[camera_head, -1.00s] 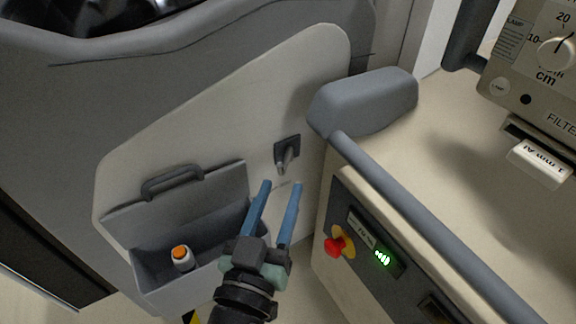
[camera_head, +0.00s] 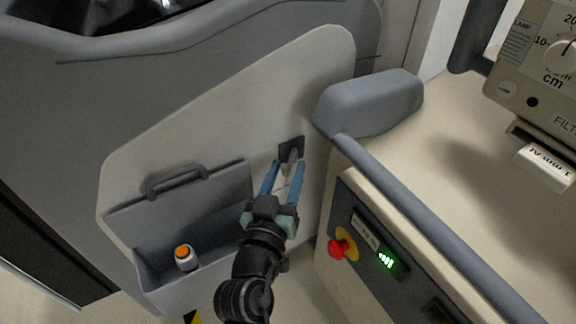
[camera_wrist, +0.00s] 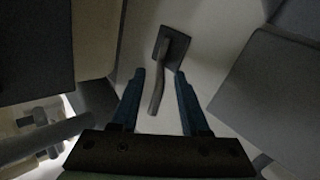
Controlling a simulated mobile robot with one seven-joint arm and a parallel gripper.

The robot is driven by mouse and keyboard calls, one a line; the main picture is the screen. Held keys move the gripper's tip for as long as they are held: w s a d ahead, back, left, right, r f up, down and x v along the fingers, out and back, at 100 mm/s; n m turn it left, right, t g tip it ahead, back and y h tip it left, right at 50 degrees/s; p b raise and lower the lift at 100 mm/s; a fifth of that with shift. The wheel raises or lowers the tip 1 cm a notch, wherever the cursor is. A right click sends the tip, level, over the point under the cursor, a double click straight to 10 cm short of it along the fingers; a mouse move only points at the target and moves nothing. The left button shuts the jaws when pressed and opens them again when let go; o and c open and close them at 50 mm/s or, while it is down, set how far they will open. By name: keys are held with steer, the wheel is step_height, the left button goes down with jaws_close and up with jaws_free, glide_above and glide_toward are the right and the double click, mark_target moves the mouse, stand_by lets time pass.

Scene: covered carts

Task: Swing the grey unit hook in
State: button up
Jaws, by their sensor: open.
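The grey hook (camera_head: 292,157) sticks out from a small dark square plate on the pale side panel of the grey unit. In the wrist view the hook (camera_wrist: 157,85) shows as a bent bar hanging from its plate (camera_wrist: 171,47). My gripper (camera_head: 286,168) is open, its two blue fingers pointing at the hook. In the wrist view the fingers (camera_wrist: 159,73) stand on either side of the bar, which lies nearer the left finger. I cannot tell whether either finger touches it. In the head view the fingers hide part of the hook.
Left of my gripper, an open grey bin (camera_head: 151,273) with a lid and handle (camera_head: 175,181) holds an orange-capped bottle (camera_head: 185,257). To the right stands a beige cart (camera_head: 460,170) with a grey rail (camera_head: 430,222), a bumper (camera_head: 368,103) and a red button (camera_head: 337,249).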

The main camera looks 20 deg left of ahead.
steer(key=shift+w+a, duration=0.1)
steer(key=shift+w, duration=0.65)
steer(key=shift+c, duration=0.2)
jaws_close()
steer(key=shift+f, duration=0.1)
stand_by(0.7)
